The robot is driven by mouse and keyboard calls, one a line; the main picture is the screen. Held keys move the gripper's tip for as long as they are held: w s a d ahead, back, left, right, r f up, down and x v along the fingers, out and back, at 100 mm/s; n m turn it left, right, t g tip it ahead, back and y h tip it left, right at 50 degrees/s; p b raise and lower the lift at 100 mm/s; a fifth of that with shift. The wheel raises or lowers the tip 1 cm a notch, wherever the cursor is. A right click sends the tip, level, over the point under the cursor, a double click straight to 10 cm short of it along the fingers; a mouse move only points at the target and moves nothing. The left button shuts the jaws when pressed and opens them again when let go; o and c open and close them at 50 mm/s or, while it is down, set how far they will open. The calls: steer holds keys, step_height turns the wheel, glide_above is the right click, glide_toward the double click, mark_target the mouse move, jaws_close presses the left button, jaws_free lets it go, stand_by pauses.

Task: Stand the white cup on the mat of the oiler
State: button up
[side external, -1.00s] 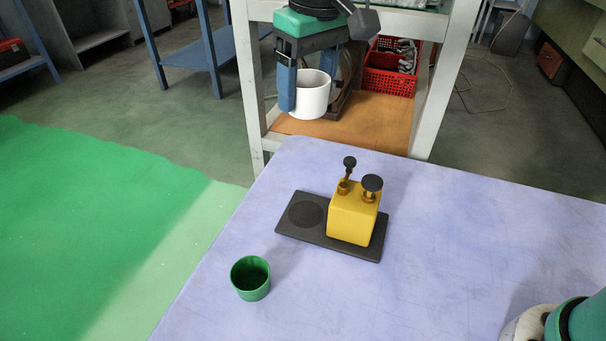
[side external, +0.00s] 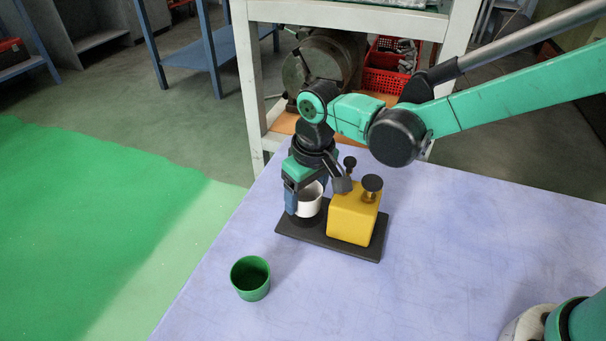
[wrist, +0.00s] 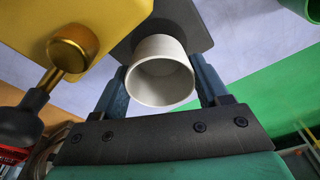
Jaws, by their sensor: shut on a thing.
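The white cup (side external: 309,201) is upright between the fingers of my gripper (side external: 308,196), which is shut on it. It is over the round spot at the left end of the dark mat (side external: 352,248). I cannot tell whether its base touches the mat. The yellow oiler (side external: 351,220) with two dark-topped fittings stands on the right part of the mat, close beside my gripper. In the wrist view the cup (wrist: 160,72) shows its open mouth between both fingers, with the mat (wrist: 185,22) behind it and the oiler (wrist: 60,30) at the left.
A green cup (side external: 250,279) stands on the pale table (side external: 420,290), in front and left of the mat. The table right of the mat is clear. A shelf with a red basket (side external: 388,66) is behind the table.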

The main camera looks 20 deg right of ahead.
steer(key=shift+f, duration=0.8)
steer(key=shift+f, duration=0.15)
steer(key=o, duration=1.2)
step_height(320, 180, up, 12)
steer(key=s, duration=0.1)
steer(key=s+d+m+t, duration=0.1)
steer(key=s+d+t, duration=0.1)
steer(key=d, duration=0.3)
steer(key=s+d+m+t, duration=0.1)
steer(key=s+d+t, duration=0.1)
steer(key=s+d, duration=0.2)
steer(key=s+d+m+t, duration=0.1)
steer(key=s+d, duration=0.1)
steer(key=d, duration=0.6)
steer(key=shift+s+f+m+t, duration=0.15)
steer(key=shift+s+m+t, duration=0.15)
steer(key=shift+s+t, duration=0.1)
